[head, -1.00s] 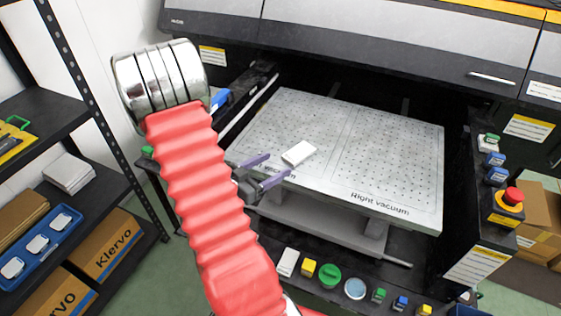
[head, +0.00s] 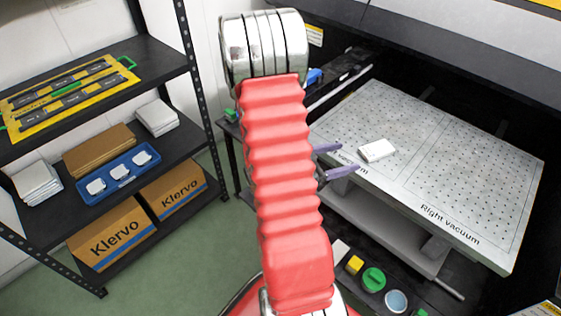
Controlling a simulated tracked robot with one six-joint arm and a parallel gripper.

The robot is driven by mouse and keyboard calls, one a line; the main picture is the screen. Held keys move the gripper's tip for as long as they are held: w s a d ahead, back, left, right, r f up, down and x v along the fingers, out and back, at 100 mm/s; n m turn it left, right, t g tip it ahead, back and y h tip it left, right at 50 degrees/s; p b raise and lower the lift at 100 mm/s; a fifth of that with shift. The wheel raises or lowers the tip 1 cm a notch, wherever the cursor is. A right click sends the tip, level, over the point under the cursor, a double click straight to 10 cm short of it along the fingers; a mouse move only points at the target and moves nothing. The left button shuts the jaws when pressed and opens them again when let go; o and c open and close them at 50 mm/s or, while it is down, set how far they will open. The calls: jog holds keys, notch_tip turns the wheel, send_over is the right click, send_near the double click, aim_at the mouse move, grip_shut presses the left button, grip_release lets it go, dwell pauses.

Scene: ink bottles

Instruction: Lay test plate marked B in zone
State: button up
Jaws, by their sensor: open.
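A small white block-like plate (head: 376,150) lies flat on the left part of the perforated metal vacuum bed (head: 470,215). No letter on it can be read. My gripper (head: 349,157) has two purple fingers, open and empty, just left of the white plate in the picture and apart from it. The bed's left label is partly hidden by my gripper; the right one reads "Right vacuum". A blue tray (head: 135,185) on the shelf holds three white pieces with dark edges; any marks on them are too small to read.
A black shelf rack (head: 195,100) stands at left with Klervo boxes (head: 110,240), white stacks (head: 157,117) and a yellow board (head: 60,97). Green and yellow items (head: 374,280) sit along the printer's front ledge. Green floor lies open between rack and printer.

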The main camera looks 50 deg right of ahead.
jog(key=w+a+r+n+t+y, duration=0.15)
jog(key=w+t, duration=0.35)
jog(key=w, duration=0.5)
jog(key=w+a+r+n+t, duration=0.25)
jog(key=w+t, duration=0.35)
jog(key=w, duration=0.4)
jog(key=w+a+r+n+t+y, duration=0.3)
jog(key=w+a, duration=0.2)
jog(key=a, duration=0.3)
jog(key=w+a+r+n+t+y, duration=0.3)
jog(key=w+a+r, duration=0.1)
jog(key=w+a, duration=0.25)
jog(key=s+a+r+n+y, duration=0.2)
jog(key=a+r+n+y, duration=0.15)
jog(key=a, duration=0.65)
jog(key=s+a+r+n+y, duration=0.2)
jog(key=a+n+y, duration=0.15)
jog(key=a, duration=0.55)
jog(key=s+a+n+g, duration=0.2)
jog(key=s+a+n, duration=0.1)
jog(key=s, duration=0.5)
jog(key=s+a+r+n+g, duration=0.1)
jog(key=s+a+n, duration=0.2)
jog(key=s, duration=0.5)
jog(key=shift+s+a+r+n+g, duration=0.2)
jog(key=shift+a+n+g, duration=0.1)
jog(key=shift+g, duration=0.1)
